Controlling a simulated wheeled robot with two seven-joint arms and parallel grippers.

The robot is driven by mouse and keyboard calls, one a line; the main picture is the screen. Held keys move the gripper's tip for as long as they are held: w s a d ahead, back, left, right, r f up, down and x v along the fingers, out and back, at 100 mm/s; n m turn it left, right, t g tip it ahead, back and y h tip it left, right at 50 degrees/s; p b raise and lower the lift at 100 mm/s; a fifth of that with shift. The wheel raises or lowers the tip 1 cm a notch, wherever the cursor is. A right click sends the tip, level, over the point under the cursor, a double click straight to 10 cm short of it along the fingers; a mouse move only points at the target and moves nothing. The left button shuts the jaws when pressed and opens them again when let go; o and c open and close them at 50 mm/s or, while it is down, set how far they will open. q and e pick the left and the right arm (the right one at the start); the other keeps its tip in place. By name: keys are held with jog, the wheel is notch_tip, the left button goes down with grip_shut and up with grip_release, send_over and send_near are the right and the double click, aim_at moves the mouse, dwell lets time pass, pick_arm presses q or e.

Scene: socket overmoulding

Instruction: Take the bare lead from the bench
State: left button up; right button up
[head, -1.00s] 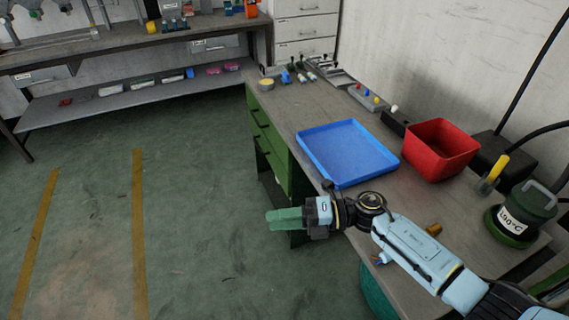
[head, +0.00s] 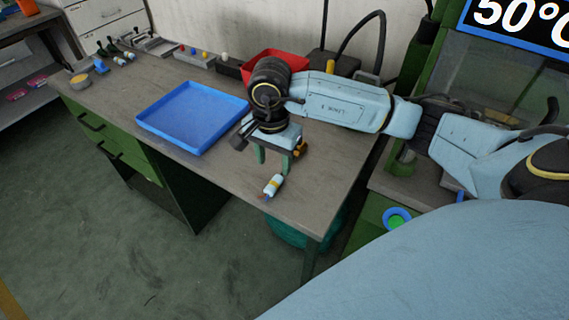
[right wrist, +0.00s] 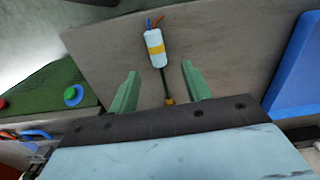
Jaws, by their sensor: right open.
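The bare lead (head: 273,186) lies on the bench near its front edge. It has a pale cylindrical body with a yellow band. In the right wrist view the lead (right wrist: 155,48) shows blue and orange wire ends pointing away, and a dark cable running back to a brass-coloured end. My right gripper (head: 272,160) is over the bench, fingers pointing down beside the lead. In the right wrist view my right gripper (right wrist: 160,72) is open, with the lead's dark cable between the spread fingers and no visible contact. My left gripper is not in view.
A blue tray (head: 195,118) lies on the bench (head: 330,190) left of my right gripper. A red bin (head: 277,58) stands behind my arm, partly hidden. Small parts and tools line the bench's far end. A green machine with a temperature display (head: 525,18) stands at the right.

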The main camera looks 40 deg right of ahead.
aim_at(276, 179)
jog(key=f, duration=0.6)
jog(key=shift+s+d+f, duration=0.1)
jog(key=shift+d+f, duration=0.1)
grip_shut()
jog(key=shift+r, duration=0.1)
